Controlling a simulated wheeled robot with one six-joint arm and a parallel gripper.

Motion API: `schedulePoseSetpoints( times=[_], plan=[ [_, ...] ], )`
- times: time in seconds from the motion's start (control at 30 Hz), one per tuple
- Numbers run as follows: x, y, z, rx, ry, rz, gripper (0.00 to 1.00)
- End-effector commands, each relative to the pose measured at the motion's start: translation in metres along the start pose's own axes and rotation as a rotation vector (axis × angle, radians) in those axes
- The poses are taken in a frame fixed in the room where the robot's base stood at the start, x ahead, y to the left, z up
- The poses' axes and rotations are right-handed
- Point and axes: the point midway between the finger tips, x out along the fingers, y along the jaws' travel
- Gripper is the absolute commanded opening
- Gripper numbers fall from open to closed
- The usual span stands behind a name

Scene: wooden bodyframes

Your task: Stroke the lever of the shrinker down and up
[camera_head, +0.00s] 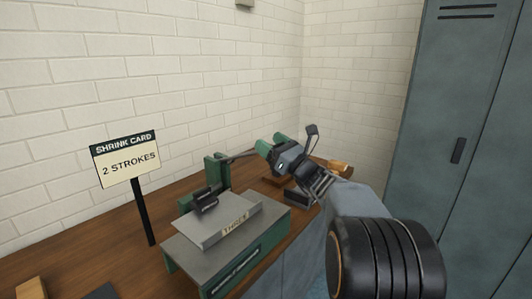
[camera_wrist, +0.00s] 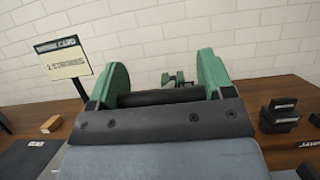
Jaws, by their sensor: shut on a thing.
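The shrinker (camera_head: 216,172) is a green machine on the bench, with a thin dark lever (camera_head: 240,155) running right from its upright post, nearly level and slightly raised at its right end. My gripper (camera_head: 272,143), with green fingers, is at that right end. In the wrist view my gripper (camera_wrist: 160,80) has a dark round bar (camera_wrist: 160,97) between its two fingers, which looks like the lever's grip. The gripper hides much of the lever's end. A grey plate labelled THREE (camera_head: 235,225) lies on the green-sided stand in front of the post.
A card sign (camera_head: 126,160) on a dark post reads SHRINK CARD, 2 STROKES. Dark blocks (camera_wrist: 280,115) are on the wooden bench at right. A small wooden block (camera_wrist: 51,124) lies at left. Brick walls are behind, and grey-green lockers (camera_head: 455,110) stand at right.

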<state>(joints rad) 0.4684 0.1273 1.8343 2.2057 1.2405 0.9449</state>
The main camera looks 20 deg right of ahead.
Motion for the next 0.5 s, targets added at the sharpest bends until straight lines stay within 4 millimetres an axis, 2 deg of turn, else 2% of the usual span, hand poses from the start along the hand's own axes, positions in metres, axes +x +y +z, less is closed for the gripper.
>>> schedulePoseSetpoints(
  times=[0.03,0.13,0.5],
  plan=[
    [-0.011,0.0,-0.017,0.0,-0.027,0.0,0.32],
    [-0.022,0.0,-0.025,0.0,-0.078,0.001,0.32],
    [-0.052,0.0,-0.056,-0.001,-0.069,-0.001,0.32]
  ],
)
